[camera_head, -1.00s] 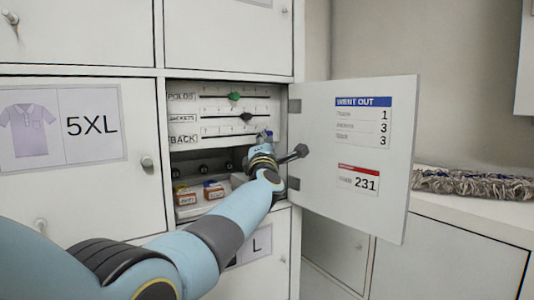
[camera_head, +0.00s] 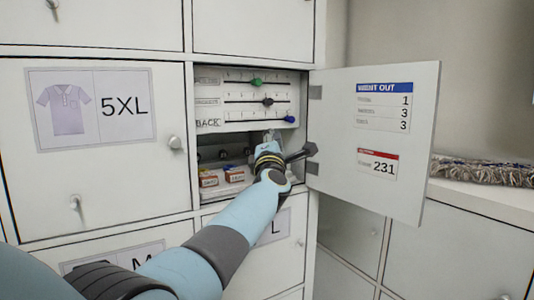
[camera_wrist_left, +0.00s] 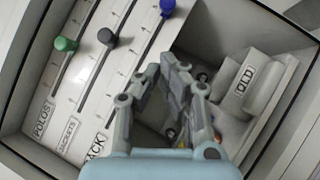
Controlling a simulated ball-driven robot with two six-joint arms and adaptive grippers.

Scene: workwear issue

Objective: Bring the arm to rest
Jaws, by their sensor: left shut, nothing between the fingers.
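My left arm (camera_head: 224,238) reaches from the lower left into the open locker compartment. Its left gripper (camera_head: 271,142) is in front of the opening below the slider panel (camera_head: 232,98). In the left wrist view the gripper (camera_wrist_left: 160,70) has its fingertips close together, with nothing between them. The panel has a green knob (camera_head: 256,82), a dark knob (camera_head: 268,101) and a blue knob (camera_head: 290,119). The blue knob sits at the right end of the lowest row, apart from the gripper. The same blue knob shows in the wrist view (camera_wrist_left: 167,7). My right gripper is not in view.
The open door (camera_head: 400,195) stands just right of the arm. Small labelled boxes (camera_head: 208,181) lie inside the compartment. In the wrist view a grey piece labelled OLD (camera_wrist_left: 243,78) is right of the fingers. Closed lockers (camera_head: 100,190) are at left, a counter (camera_head: 480,206) at right.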

